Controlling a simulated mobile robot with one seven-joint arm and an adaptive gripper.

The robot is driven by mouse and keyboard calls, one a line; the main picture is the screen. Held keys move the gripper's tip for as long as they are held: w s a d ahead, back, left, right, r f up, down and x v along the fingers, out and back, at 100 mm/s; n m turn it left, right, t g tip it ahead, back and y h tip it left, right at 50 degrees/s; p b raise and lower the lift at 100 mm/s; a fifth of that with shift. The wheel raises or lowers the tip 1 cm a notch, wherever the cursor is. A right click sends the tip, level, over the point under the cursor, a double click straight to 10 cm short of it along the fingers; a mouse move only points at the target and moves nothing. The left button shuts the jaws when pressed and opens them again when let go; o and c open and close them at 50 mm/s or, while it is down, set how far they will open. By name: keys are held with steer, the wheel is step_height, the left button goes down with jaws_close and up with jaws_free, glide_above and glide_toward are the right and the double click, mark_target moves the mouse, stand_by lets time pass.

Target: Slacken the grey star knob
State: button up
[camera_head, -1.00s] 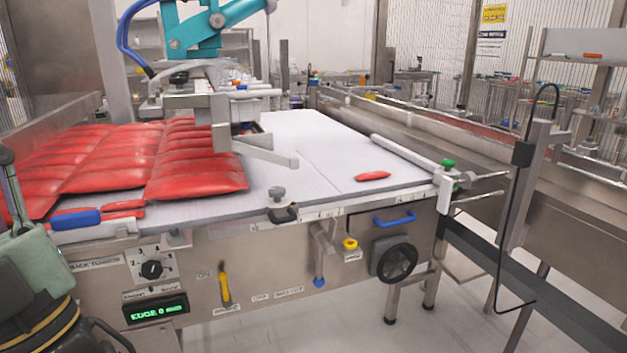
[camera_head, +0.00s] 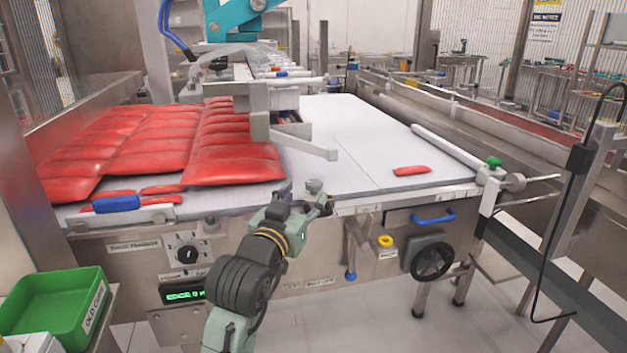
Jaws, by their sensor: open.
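The grey star knob (camera_head: 314,187) stands at the front edge of the white table, near its middle. My gripper (camera_head: 322,206) is open, just below and in front of the knob, and it hides the knob's lower part. I cannot tell whether the fingers touch the knob or sit to either side of it.
Red pouches (camera_head: 236,152) cover the table's left part, with a grey picker arm (camera_head: 304,140) to their right. One small pouch (camera_head: 411,170) lies at right. A blue handle (camera_head: 433,217), yellow knob (camera_head: 385,240) and black handwheel (camera_head: 432,261) sit on the front. A green bin (camera_head: 55,305) stands lower left.

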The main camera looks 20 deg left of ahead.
mark_target(311, 187)
steer(key=w+p, duration=0.1)
steer(key=w, duration=0.5)
steer(key=shift+w+p, duration=0.3)
steer(key=shift+w, duration=0.1)
steer(key=shift+a, duration=0.1)
steer(key=shift+c, duration=0.6)
steer(key=c, duration=1.1)
